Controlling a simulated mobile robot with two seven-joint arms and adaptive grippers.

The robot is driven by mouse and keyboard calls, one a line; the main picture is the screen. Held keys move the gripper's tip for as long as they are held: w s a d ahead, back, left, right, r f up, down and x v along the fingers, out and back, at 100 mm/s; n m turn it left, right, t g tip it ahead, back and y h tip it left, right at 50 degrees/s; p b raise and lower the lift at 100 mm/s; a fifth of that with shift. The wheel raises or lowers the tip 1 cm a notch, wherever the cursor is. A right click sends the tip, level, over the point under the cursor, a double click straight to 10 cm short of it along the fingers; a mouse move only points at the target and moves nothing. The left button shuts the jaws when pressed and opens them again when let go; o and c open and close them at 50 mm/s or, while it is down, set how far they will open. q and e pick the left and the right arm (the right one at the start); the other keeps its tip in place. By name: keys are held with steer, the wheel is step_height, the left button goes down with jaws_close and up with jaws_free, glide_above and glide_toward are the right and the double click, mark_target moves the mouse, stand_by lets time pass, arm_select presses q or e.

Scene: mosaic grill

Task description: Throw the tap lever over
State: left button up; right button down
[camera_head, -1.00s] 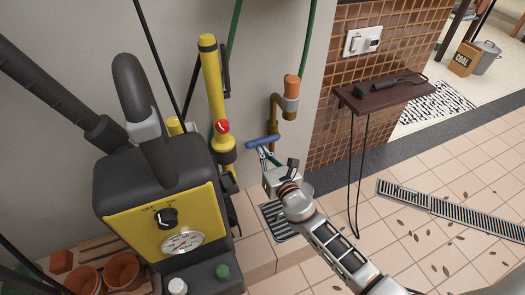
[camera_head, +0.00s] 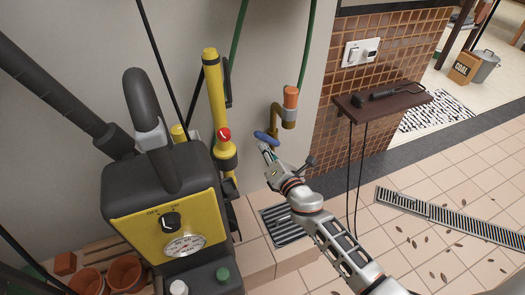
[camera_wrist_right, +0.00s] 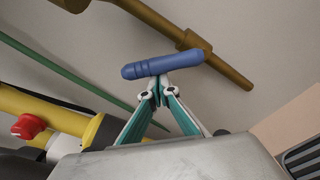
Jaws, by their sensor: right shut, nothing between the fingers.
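The tap lever is a blue ribbed handle (camera_head: 265,137) on the brass tap (camera_head: 287,117), low on the grey wall near the tiled corner. In the right wrist view the lever (camera_wrist_right: 162,65) lies across the view, just beyond my fingertips, with the brass pipe (camera_wrist_right: 195,42) behind it. My right gripper (camera_head: 264,149) is shut and empty, its teal-sided fingers (camera_wrist_right: 157,90) together right at the lever's middle. Whether the tips touch the lever I cannot tell. My left gripper is out of view.
A yellow and black pressure washer (camera_head: 165,215) with a yellow lance (camera_head: 216,105) stands left of the tap. A floor drain grate (camera_head: 284,225) lies below my right arm. A dark wall shelf (camera_head: 385,102) with hanging cords is to the right. Open tiled floor lies right.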

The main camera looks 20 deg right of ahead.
steer(key=r+m, duration=0.1)
steer(key=d+r+m, duration=0.1)
steer(key=shift+m+p, duration=0.3)
steer(key=shift+m, duration=0.1)
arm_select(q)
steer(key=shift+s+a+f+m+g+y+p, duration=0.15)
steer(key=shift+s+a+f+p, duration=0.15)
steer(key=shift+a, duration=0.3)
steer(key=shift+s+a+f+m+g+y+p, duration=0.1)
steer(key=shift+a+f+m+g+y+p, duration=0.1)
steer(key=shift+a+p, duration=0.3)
arm_select(e)
steer(key=d+m, duration=0.1)
steer(key=m, duration=0.1)
steer(key=d+r+m, duration=0.1)
steer(key=m, duration=0.1)
steer(key=d+m, duration=0.1)
steer(key=shift+r+m+t, duration=0.25)
steer(key=shift+m+t, duration=0.05)
steer(key=shift+m, duration=0.1)
steer(key=shift+w, duration=0.1)
